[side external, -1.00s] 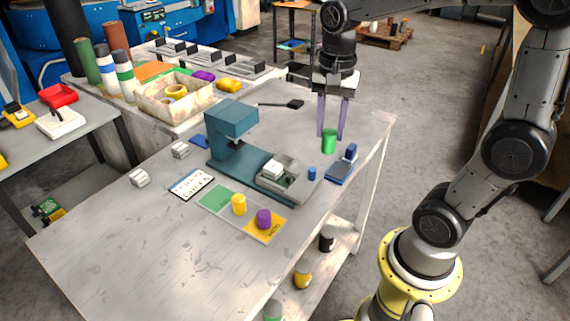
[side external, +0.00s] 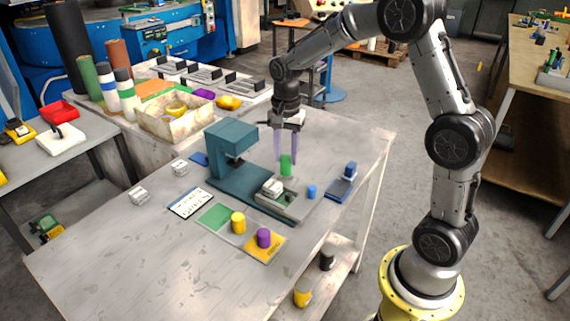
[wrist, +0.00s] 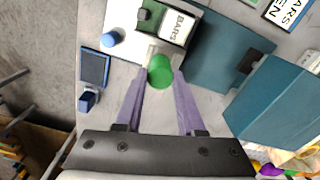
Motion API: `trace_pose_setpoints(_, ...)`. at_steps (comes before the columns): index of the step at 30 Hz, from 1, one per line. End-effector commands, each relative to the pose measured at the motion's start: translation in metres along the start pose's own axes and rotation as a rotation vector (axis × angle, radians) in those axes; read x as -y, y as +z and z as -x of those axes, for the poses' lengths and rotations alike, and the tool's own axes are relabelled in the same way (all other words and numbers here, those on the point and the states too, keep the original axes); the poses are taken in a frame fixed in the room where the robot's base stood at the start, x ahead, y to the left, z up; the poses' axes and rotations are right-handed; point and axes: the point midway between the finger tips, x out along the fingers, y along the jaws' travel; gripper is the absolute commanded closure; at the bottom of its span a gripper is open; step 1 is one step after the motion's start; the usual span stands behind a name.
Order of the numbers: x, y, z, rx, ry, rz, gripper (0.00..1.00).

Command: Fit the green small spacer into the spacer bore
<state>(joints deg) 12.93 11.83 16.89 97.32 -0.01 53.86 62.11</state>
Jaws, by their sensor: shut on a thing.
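My gripper (side external: 286,158) is shut on the green small spacer (side external: 286,166), a short green cylinder held between the two purple fingers. In the side external view it hangs just behind the grey die plate (side external: 297,209) of the teal press (side external: 232,140). In the wrist view the green spacer (wrist: 160,72) sits between the fingertips at the near edge of the pale plate (wrist: 124,20). A white block marked BARS (wrist: 177,26) sits on that plate. A dark opening shows in the plate beside the block; I cannot tell whether it is the spacer bore.
A small blue cylinder (side external: 312,191) stands at the plate's right end. A blue pad with a blue block (side external: 348,170) lies to its right. The table's back right is clear.

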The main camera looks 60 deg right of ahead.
Motion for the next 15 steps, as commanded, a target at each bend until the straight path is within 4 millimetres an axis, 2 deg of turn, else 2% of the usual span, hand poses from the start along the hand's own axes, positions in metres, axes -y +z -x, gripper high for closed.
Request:
trace_pose_setpoints(6,0.003,-0.002,-0.03,0.002,0.003,0.0,1.0)
trace_pose_setpoints(15,0.004,-0.002,-0.035,0.0,0.0,0.0,1.0)
